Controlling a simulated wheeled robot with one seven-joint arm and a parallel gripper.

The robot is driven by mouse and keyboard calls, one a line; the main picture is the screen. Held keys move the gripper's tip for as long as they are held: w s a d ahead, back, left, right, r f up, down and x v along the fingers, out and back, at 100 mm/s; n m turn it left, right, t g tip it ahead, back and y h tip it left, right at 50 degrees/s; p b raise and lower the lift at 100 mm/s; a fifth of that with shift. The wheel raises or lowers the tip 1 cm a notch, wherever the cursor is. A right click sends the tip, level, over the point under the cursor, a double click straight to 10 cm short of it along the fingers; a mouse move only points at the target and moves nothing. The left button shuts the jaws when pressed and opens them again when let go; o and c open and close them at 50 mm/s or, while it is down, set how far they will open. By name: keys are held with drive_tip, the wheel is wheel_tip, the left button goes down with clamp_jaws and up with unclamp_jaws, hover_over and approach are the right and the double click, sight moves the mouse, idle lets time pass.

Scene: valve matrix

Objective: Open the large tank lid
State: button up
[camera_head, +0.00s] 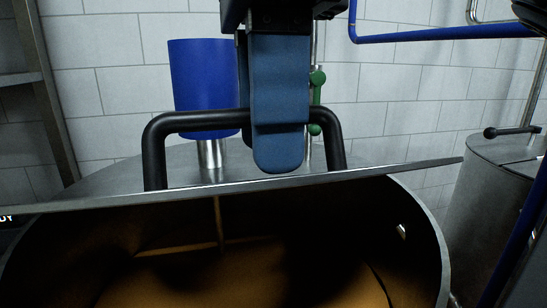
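The large tank (440,262) fills the lower part of the head view, and its dark interior with a brown-orange bottom shows through a wide opening. Its grey metal lid (110,192) is seen at a low angle, with its straight front edge running across above the opening. A black U-shaped handle (187,121) stands on the lid. My gripper (270,120), with blue fingers, points down over the middle of the handle. One finger is in front of the bar and the other behind it, closed around it. The front finger hides that part of the bar.
A blue cylinder (203,85) on a metal shaft stands behind the handle. A green valve fitting (317,80) is just right of my gripper. Blue pipes (440,35) run at the upper right. A smaller grey tank (490,200) with a black lever stands at the right.

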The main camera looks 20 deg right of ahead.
drive_tip(key=shift+s+a+f, duration=0.1)
drive_tip(key=shift+s+f, duration=0.45)
drive_tip(key=shift+f, duration=0.3)
drive_tip(key=shift+w+d+r+p, duration=0.1)
drive_tip(key=shift+w+r+p, duration=0.25)
drive_tip(key=shift+r+p, duration=0.8)
drive_tip(key=shift+w+d+r+p, duration=0.1)
drive_tip(key=shift+w+r+p, duration=0.3)
drive_tip(key=shift+r, duration=1.4)
drive_tip(key=shift+w+r+p, duration=0.25)
drive_tip(key=shift+r+p, duration=0.7)
drive_tip(key=shift+r, duration=0.5)
